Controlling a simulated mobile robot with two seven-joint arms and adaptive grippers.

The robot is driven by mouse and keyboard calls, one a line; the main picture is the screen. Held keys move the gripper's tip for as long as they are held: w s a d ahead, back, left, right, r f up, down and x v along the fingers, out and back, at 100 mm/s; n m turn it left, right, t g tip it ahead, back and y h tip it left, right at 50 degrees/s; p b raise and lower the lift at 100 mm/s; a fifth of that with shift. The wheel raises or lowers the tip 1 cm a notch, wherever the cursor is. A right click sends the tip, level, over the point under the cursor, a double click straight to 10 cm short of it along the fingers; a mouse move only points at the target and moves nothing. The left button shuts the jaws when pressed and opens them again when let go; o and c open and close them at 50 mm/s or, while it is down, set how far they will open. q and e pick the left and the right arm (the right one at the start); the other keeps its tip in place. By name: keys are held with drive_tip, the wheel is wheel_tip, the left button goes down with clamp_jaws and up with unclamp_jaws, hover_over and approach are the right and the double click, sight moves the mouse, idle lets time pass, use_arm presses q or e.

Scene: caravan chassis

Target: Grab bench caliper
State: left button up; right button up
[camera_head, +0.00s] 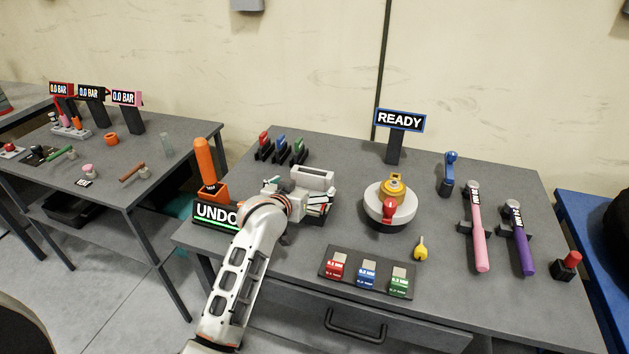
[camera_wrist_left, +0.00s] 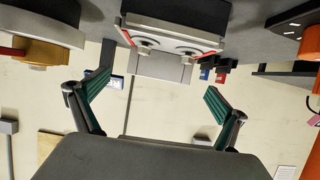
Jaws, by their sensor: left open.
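The likeliest bench caliper, going by shape alone, is a white and grey device (camera_head: 313,178) with red and black edges near the middle of the table. It also shows in the left wrist view (camera_wrist_left: 165,50), at the top, as a grey box with two round parts. My left gripper (camera_wrist_left: 158,82) is open, with green pads spread apart and nothing visible between them. In the head view the left gripper (camera_head: 312,208) is close to the device's near side, and my wrist hides part of it. Contact cannot be told. My right gripper is not in view.
An orange-handled tool (camera_head: 205,162) and a green-edged sign (camera_head: 216,215) stand left of my wrist. A round white device (camera_head: 388,215) with a yellow top is to the right. A dark tray (camera_head: 365,285) with three coloured blocks lies at the front. Pink (camera_head: 476,228) and purple (camera_head: 519,238) tools lie farther right.

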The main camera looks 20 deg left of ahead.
sight(310, 180)
use_arm(q)
drive_tip(key=shift+x, duration=0.9)
drive_tip(key=shift+w+f, duration=0.2)
drive_tip(key=shift+w, duration=0.05)
drive_tip(key=b+x, duration=0.1)
drive_tip(key=x, duration=0.2)
drive_tip(key=shift+w+f, duration=0.1)
drive_tip(key=shift+f, duration=0.1)
drive_tip(key=shift+w+f, duration=0.25)
drive_tip(key=shift+w, duration=0.4)
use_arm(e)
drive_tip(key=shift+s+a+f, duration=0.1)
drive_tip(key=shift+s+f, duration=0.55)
use_arm(q)
drive_tip(key=c, duration=1.9)
drive_tip(key=shift+w+r, duration=0.1)
drive_tip(key=shift+r, duration=0.2)
drive_tip(key=shift+c, duration=0.6)
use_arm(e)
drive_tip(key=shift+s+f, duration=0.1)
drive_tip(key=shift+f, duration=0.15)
